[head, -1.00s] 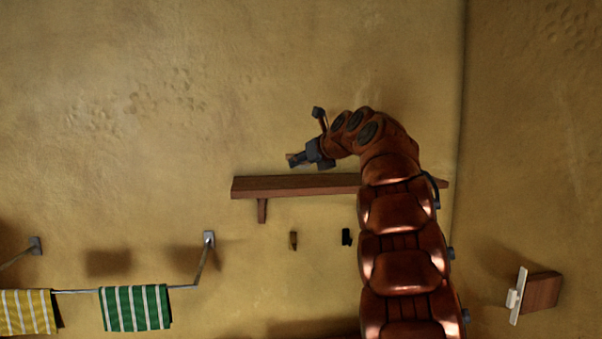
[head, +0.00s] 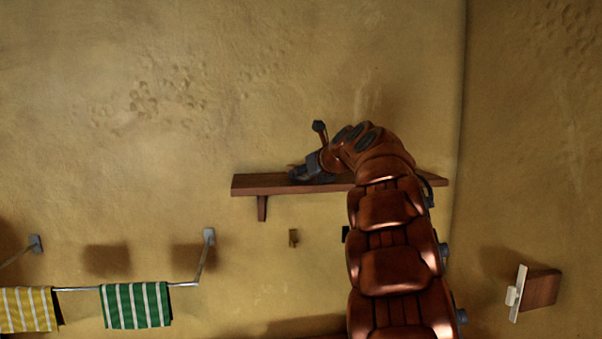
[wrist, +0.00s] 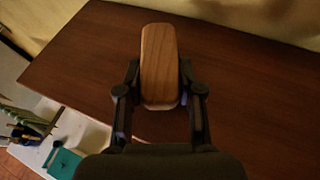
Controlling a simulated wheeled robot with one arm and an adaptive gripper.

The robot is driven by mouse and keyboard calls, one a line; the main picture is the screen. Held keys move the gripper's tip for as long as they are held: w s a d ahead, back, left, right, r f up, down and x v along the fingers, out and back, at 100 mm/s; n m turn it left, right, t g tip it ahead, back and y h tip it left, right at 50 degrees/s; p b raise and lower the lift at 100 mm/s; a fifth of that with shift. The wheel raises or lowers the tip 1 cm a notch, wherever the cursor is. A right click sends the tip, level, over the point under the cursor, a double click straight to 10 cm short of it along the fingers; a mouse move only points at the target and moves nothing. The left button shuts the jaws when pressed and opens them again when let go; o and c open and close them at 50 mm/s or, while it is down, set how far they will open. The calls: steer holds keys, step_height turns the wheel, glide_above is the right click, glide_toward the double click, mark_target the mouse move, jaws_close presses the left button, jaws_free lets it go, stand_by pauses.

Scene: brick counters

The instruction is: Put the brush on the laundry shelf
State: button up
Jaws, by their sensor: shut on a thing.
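The laundry shelf is a dark wooden wall shelf (head: 262,186), and it fills much of the wrist view (wrist: 85,60). The brush (wrist: 159,62) shows in the wrist view as a light wooden block with rounded ends. My gripper (wrist: 159,92) is shut on the brush, one finger on each side of it. The brush is over the shelf board; I cannot tell whether it touches the board. In the head view my gripper (head: 296,175) is at the shelf's top, left of its middle. The brush is mostly hidden there by the gripper.
A rail at the lower left holds a yellow striped towel (head: 27,310) and a green striped towel (head: 136,306). A wooden block with a white plate (head: 541,290) is on the right wall. The shelf's left part is bare.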

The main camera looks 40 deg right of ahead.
steer(key=o, duration=1.2)
steer(key=shift+f, duration=0.1)
steer(key=shift+c, duration=0.2)
steer(key=shift+s+r, duration=0.1)
steer(key=shift+r, duration=0.15)
steer(key=b+v, duration=0.2)
steer(key=v, duration=0.9)
steer(key=shift+s+b, duration=0.35)
steer(key=shift+s, duration=0.05)
steer(key=shift+r, duration=0.1)
